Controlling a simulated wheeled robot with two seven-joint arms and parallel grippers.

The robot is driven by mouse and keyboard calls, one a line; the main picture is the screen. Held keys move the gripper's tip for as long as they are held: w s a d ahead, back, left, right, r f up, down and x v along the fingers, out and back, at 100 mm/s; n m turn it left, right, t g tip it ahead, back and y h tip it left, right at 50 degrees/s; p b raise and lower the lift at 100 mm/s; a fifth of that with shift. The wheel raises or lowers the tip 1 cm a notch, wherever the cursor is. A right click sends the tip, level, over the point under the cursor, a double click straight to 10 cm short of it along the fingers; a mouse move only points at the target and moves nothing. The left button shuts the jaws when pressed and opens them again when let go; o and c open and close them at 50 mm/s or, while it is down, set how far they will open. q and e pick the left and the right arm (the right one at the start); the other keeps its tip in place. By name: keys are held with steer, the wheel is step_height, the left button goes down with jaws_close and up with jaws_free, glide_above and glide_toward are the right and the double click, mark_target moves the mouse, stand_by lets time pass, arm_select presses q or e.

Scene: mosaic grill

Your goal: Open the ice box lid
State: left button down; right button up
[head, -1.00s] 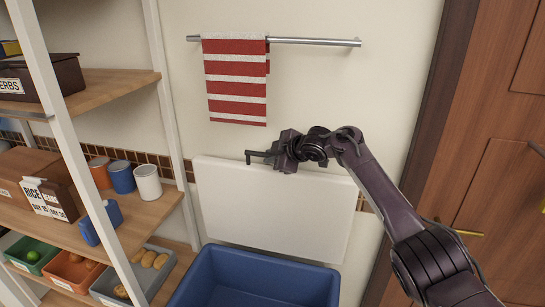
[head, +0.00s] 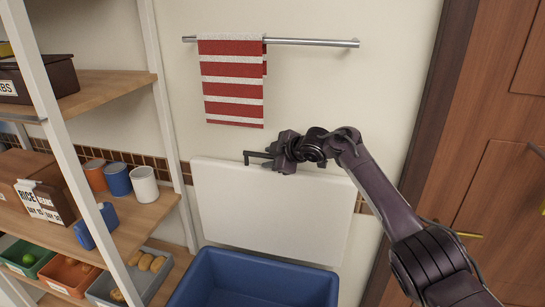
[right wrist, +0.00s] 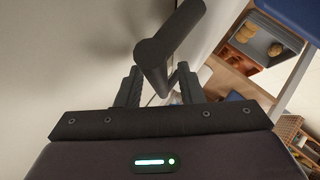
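The ice box is a blue open bin (head: 255,275) at the bottom of the head view. Its white lid (head: 270,212) stands raised, nearly upright, at the back of the bin and close to the wall. A dark bar handle (head: 257,154) shows at the lid's top edge; it also shows in the right wrist view (right wrist: 168,38). My right gripper (head: 277,154) is at this handle. In the right wrist view its two fingers (right wrist: 158,88) stand apart, with the bar at and between their tips and a gap visible. My left gripper is out of view.
A striped red and white towel (head: 233,80) hangs from a metal rail (head: 310,42) above the lid. Shelves on the left hold cups (head: 117,179), boxes and food trays (head: 140,275). A wooden door (head: 500,190) is on the right.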

steer(key=shift+s, duration=0.15)
steer(key=b+v, duration=0.2)
steer(key=v, duration=0.5)
steer(key=shift+s+d+r+b, duration=0.15)
steer(key=shift+d+r+b, duration=0.05)
steer(key=shift+b, duration=0.15)
